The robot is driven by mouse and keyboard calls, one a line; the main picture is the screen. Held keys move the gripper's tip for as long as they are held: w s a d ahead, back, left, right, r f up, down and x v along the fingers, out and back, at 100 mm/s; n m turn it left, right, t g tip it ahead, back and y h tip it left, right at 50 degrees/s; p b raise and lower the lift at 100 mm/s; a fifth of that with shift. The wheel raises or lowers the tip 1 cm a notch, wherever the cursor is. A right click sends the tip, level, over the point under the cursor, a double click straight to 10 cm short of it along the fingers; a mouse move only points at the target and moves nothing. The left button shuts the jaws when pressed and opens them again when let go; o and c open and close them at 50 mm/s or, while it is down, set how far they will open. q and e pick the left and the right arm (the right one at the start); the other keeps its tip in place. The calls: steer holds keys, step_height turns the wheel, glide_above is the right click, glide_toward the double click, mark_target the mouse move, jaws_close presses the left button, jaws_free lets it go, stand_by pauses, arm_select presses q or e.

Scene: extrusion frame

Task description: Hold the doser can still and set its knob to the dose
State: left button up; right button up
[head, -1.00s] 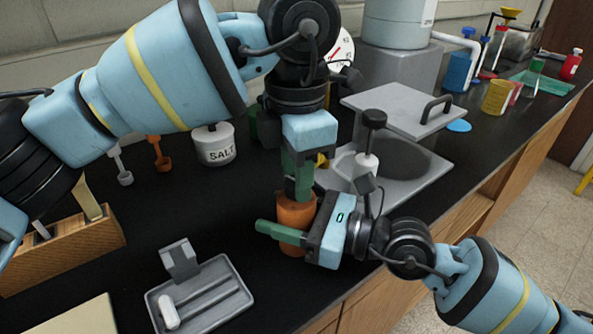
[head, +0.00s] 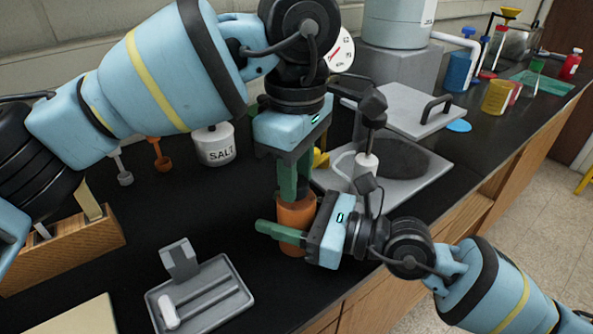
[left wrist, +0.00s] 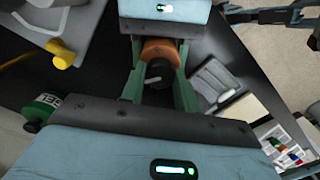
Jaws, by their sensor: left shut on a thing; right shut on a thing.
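The orange doser can (head: 296,212) stands upright on the black bench. My right gripper (head: 288,236) is shut around its lower body from the right, one green finger in front. My left gripper (head: 293,192) points straight down from above and is shut on the can's knob, which its fingers hide in the head view. In the left wrist view the can (left wrist: 158,48) lies between green fingers, with the dark knob (left wrist: 155,74) and a pale pointer mark at its middle. I cannot read any dose marks there.
A grey tray (head: 238,284) with a white piece lies in front left, near a wooden block (head: 85,245). A salt jar (head: 215,146) stands behind left. A grey plate device (head: 405,172) is close behind right. The bench's front edge is near my right arm.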

arm_select(q)
steer(key=shift+m, duration=0.8)
arm_select(e)
steer(key=shift+f, duration=0.1)
arm_select(q)
steer(key=o, duration=1)
steer(key=shift+r, duration=0.15)
step_height(320, 180, up, 12)
steer(key=shift+f, duration=0.1)
arm_select(e)
steer(key=o, duration=1.1)
